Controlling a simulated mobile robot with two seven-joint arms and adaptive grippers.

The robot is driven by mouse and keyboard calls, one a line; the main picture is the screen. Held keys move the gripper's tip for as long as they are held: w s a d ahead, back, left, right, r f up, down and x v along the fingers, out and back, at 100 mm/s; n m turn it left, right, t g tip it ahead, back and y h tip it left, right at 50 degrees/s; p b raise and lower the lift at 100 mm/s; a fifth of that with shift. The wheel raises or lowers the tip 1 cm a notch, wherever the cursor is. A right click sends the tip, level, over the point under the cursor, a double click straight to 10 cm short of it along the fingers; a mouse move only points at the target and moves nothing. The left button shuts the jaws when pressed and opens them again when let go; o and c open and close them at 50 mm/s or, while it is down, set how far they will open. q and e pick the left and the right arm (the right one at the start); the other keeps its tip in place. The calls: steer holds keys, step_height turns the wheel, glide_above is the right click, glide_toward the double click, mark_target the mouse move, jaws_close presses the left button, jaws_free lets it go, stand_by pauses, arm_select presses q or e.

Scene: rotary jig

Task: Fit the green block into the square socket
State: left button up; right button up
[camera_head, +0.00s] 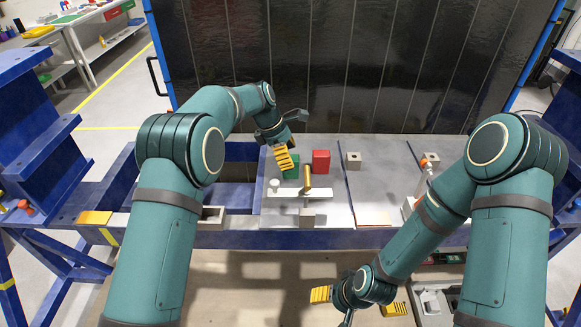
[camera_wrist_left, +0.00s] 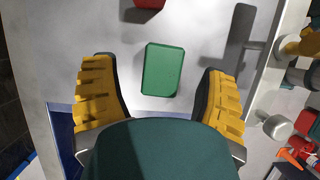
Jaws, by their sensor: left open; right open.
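The green block (camera_head: 291,172) lies on the grey plate, partly hidden by my left gripper in the head view. My left gripper (camera_head: 290,146) is open just above it. In the left wrist view the green block (camera_wrist_left: 162,69) shows between the two spread yellow fingers, with a gap on each side. My right gripper (camera_head: 354,301) is open and empty, low in front of the bench.
A red block (camera_head: 321,161) stands just right of the green one. A white crossbar (camera_head: 312,191) with a gold post (camera_head: 307,176) and a white knob (camera_head: 274,184) is in front. A dark panel (camera_head: 340,70) closes off the back.

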mark_target(294, 174)
arm_select(q)
steer(key=x, duration=0.3)
steer(key=shift+d, duration=0.15)
steer(key=shift+s, duration=0.1)
jaws_close()
